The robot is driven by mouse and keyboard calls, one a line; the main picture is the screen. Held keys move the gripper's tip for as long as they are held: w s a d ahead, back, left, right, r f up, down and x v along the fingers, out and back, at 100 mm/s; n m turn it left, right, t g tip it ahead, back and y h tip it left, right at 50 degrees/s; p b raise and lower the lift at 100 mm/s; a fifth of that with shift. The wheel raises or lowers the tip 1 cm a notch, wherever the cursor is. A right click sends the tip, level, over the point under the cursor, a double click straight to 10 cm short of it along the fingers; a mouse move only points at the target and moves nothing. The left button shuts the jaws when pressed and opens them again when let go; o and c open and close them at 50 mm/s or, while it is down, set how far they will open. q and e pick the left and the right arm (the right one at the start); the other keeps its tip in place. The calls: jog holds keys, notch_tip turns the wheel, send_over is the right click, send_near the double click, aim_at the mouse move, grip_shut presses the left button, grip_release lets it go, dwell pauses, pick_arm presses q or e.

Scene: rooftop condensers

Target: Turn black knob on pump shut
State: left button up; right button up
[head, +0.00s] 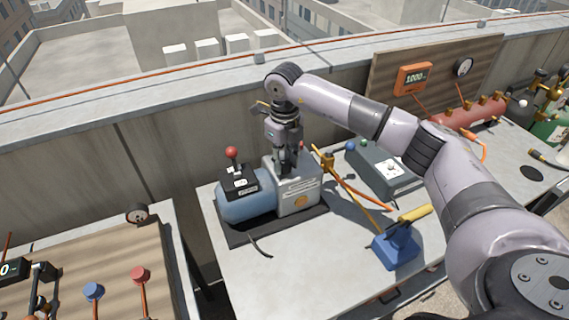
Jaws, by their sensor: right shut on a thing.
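The pump has a blue rounded body (246,205) and a grey metal block (300,192), and sits on a dark mat on the work table. My right gripper (286,166) points down onto the top of the grey block. Its fingers are shut on the black knob there, which they mostly hide, so its turn angle cannot be told. A black box with a red ball on a stem (232,154) stands on the blue body. My left gripper is out of view.
A brass valve with an orange hose (345,185) is close right of the pump. A grey box (384,172) and a blue tool with a yellow handle (398,245) stand further right.

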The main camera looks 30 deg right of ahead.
aim_at(285, 163)
jog(key=m, duration=0.3)
jog(key=shift+m+b, duration=0.3)
jog(key=shift+b, duration=0.1)
jog(key=shift+m, duration=1.5)
jog(key=shift+d+r, duration=0.1)
jog(key=o, duration=1.2)
jog(key=shift+c, duration=0.2)
notch_tip(285, 163, up, 12)
